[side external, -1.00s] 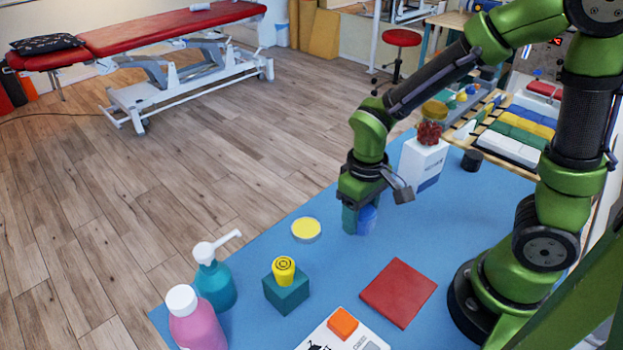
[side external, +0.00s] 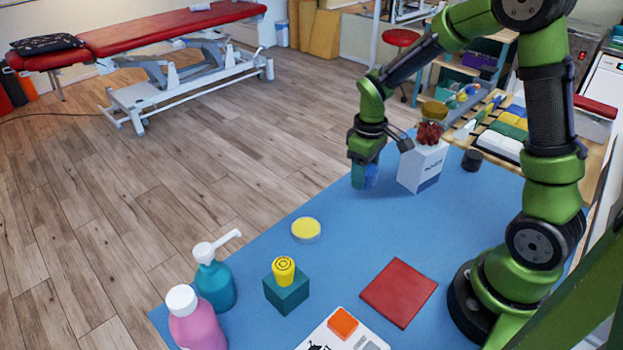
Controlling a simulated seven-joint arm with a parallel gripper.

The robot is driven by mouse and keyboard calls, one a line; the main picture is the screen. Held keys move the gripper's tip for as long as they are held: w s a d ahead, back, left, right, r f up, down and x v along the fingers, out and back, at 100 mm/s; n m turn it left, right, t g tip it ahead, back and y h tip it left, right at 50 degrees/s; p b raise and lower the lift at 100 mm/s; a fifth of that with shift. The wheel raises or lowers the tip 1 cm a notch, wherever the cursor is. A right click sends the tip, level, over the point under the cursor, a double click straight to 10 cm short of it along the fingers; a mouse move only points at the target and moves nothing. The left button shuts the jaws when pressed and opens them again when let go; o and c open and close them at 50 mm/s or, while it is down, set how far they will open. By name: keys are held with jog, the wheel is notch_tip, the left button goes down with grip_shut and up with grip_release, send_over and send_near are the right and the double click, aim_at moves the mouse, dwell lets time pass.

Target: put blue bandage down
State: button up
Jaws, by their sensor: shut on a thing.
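The blue bandage (side external: 371,177) is a small blue roll in my gripper (side external: 364,178), near the far-left edge of the blue table top (side external: 365,232). My gripper points down and is shut on it; a finger covers the roll's left part. The bandage is just left of a white box (side external: 421,171), with a narrow gap in the picture. I cannot tell whether its lower end touches the table.
A yellow-topped tub (side external: 306,229), teal block with yellow roll (side external: 286,292), red pad (side external: 399,292) and bottles (side external: 215,283) stand nearer. The table's middle is clear; a black cylinder (side external: 472,160) is at right.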

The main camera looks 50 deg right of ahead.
aim_at(361, 200)
jog(key=shift+f, duration=2.65)
jog(key=o, duration=1)
jog(key=shift+f, duration=0.15)
jog(key=shift+o, duration=0.2)
notch_tip(361, 200, up, 12)
jog(key=shift+r, duration=0.15)
jog(key=s+a+r+m+t+y, duration=0.2)
jog(key=s+a+r+m+t, duration=0.3)
jog(key=s+a+r+t, duration=0.2)
jog(key=s+a+r, duration=0.2)
jog(key=s+r, duration=0.2)
jog(key=s, duration=0.1)
jog(key=shift+s+a+r+m, duration=0.15)
jog(key=shift+r+m, duration=0.15)
jog(key=shift+m, duration=0.1)
